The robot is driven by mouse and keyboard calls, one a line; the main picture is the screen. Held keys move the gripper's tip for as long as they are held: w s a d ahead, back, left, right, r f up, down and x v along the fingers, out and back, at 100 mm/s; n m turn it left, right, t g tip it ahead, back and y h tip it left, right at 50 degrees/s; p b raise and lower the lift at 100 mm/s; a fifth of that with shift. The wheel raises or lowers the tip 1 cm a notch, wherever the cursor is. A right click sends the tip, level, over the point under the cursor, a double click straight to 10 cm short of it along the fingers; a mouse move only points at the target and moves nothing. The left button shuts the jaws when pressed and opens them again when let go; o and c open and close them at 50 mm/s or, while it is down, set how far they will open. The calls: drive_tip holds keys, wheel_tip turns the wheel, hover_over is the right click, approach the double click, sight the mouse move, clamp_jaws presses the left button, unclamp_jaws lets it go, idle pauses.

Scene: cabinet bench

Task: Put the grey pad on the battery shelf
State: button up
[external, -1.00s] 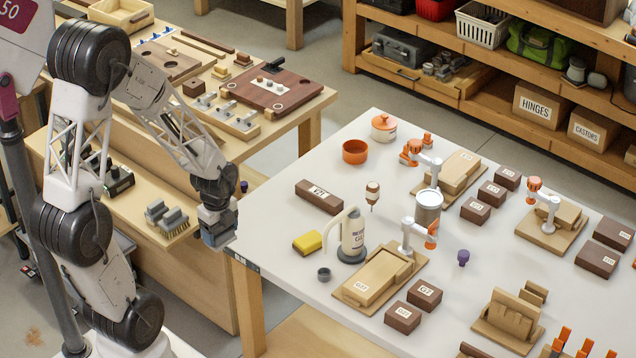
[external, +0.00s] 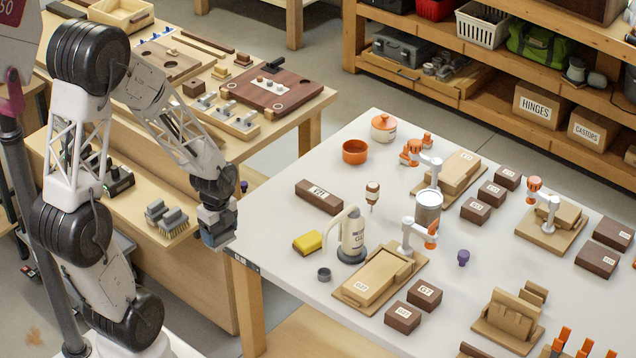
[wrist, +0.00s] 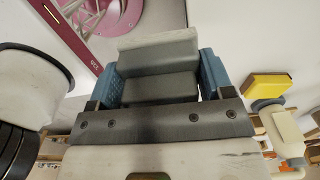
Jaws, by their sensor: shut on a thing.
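My gripper (external: 218,236) hangs at the end of the arm, over the gap between the wooden bench and the white table. In the wrist view its blue jaws are shut on a grey pad (wrist: 158,78), a stepped block with a paler top edge. In the external view the held pad is hard to tell from the gripper. A battery shelf cannot be surely picked out; a low wooden ledge (external: 135,222) on the bench's near side carries dark devices (external: 116,180) partly behind my arm.
Grey blocks with bristles (external: 168,218) lie on the ledge, left of my gripper. A storage rack (external: 480,90) stands behind.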

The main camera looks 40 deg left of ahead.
drive_tip(key=w+a, duration=0.2)
drive_tip(key=a, duration=0.1)
drive_tip(key=w+a, duration=0.2)
drive_tip(key=a, duration=0.2)
drive_tip(key=w+a+f, duration=0.1)
drive_tip(key=w+a, duration=0.2)
drive_tip(key=shift+a, duration=0.15)
drive_tip(key=a+f, duration=0.3)
drive_tip(key=a, duration=0.9)
drive_tip(key=w+a+f, duration=0.1)
drive_tip(key=a+f, duration=0.2)
drive_tip(key=a, duration=1)
drive_tip(key=w+a+f, duration=0.1)
drive_tip(key=a+f, duration=0.2)
drive_tip(key=a, duration=1)
drive_tip(key=shift+a+f+n, duration=0.2)
drive_tip(key=shift+f+n, duration=0.15)
drive_tip(key=shift+n, duration=0.05)
drive_tip(key=shift+w+f, duration=0.1)
drive_tip(key=shift+f, duration=3)
drive_tip(key=shift+f, duration=1.9)
